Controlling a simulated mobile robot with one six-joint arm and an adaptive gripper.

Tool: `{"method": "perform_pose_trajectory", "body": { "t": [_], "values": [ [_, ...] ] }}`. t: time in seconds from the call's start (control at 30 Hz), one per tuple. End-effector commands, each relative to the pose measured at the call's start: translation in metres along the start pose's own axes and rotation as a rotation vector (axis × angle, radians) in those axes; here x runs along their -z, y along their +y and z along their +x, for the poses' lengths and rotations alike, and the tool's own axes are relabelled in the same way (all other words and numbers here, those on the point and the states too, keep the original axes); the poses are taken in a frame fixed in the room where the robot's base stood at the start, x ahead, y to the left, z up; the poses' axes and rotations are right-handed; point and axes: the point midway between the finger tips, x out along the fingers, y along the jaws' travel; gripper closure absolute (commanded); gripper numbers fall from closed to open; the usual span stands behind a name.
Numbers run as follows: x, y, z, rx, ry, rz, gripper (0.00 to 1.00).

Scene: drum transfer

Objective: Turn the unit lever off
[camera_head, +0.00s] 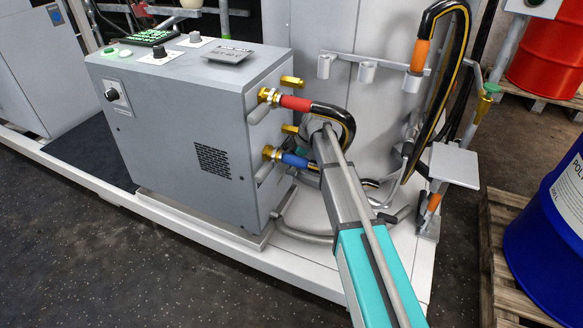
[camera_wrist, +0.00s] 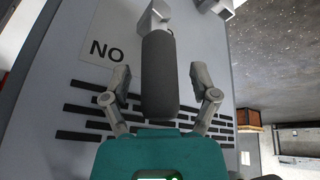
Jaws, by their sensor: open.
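In the wrist view, a lever with a thick dark grey handle (camera_wrist: 168,80) hangs from a light grey pivot piece (camera_wrist: 154,22) on a grey panel. My gripper (camera_wrist: 160,88) is open, one finger on each side of the handle. Gaps show between the fingers and the handle, so neither finger appears to touch it. The handle's lower end is close to the teal gripper body. In the head view my arm reaches to the right side of the grey unit (camera_head: 175,150); its gripper and the lever are hidden there.
A white label reading "NO" (camera_wrist: 108,48) and dark vent slots (camera_wrist: 85,110) are on the panel. In the head view, hoses with a red fitting (camera_head: 296,103) and a blue fitting (camera_head: 294,160) run close to my arm. A blue drum (camera_head: 545,240) stands at right.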

Motion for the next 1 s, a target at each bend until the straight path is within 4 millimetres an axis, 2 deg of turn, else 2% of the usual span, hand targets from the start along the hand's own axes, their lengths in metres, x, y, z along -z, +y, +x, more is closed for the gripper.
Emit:
{"method": "perform_pose_trajectory", "body": {
  "t": [0.17, 0.57, 0.9, 0.97, 1.0],
  "values": [
    [-0.0005, 0.0, 0.008, 0.0, 0.0, 0.0, 0.24],
    [-0.0003, 0.0001, 0.0084, -0.001, 0.0, 0.001, 0.26],
    [-0.0006, 0.0, 0.0083, 0.0, 0.0, 0.001, 0.89],
    [-0.0006, 0.0, 0.0083, 0.0, 0.0, 0.001, 1.0],
    [-0.0006, 0.0, 0.0083, 0.0, 0.0, 0.001, 1.0]
  ]
}}
